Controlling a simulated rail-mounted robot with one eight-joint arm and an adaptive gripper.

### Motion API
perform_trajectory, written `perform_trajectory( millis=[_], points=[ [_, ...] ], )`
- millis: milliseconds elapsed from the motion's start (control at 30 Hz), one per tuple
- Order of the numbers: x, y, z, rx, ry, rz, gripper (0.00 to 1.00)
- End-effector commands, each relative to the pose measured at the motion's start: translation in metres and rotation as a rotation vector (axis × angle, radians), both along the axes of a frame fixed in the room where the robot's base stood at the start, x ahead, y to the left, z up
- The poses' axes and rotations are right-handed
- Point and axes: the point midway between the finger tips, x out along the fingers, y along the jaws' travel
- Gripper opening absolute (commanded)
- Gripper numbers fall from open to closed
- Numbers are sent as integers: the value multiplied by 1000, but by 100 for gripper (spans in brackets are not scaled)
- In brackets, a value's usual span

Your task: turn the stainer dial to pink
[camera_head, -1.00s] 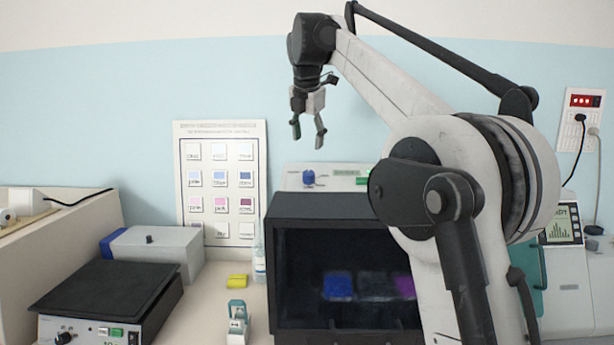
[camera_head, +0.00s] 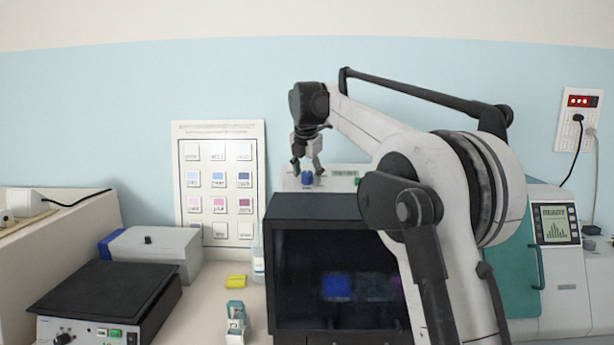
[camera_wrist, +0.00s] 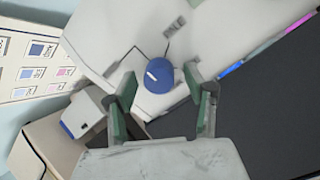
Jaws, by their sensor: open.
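The stainer dial (camera_head: 307,179) is a blue round knob on the white panel at the top of the stainer (camera_head: 340,205). In the wrist view the dial (camera_wrist: 159,76) shows a white pointer mark and lies ahead of and between the fingertips. My gripper (camera_head: 307,170) is open and empty, just above the dial in the head view. In the wrist view my gripper (camera_wrist: 161,85) has its green-padded fingers to either side of the dial. I cannot tell whether they touch it. Blue and dark tanks show through the stainer's dark window.
A colour chart (camera_head: 219,130) stands against the wall at left. A grey box (camera_head: 150,250), a black-topped device (camera_head: 105,290), a yellow block (camera_head: 236,281) and a bottle (camera_head: 258,262) stand left of the stainer. A teal and white machine (camera_head: 560,275) stands right.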

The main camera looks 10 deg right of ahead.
Motion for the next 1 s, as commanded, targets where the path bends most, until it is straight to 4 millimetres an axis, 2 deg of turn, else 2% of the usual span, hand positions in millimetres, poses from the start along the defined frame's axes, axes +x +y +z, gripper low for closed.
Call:
perform_trajectory(
  millis=[367,700,1000],
  points=[
    [3,-1,-5,0,0,0,48],
    [2,-1,-5,0,0,0,4],
    [2,0,-5,13,-2,-33,3]
  ],
)
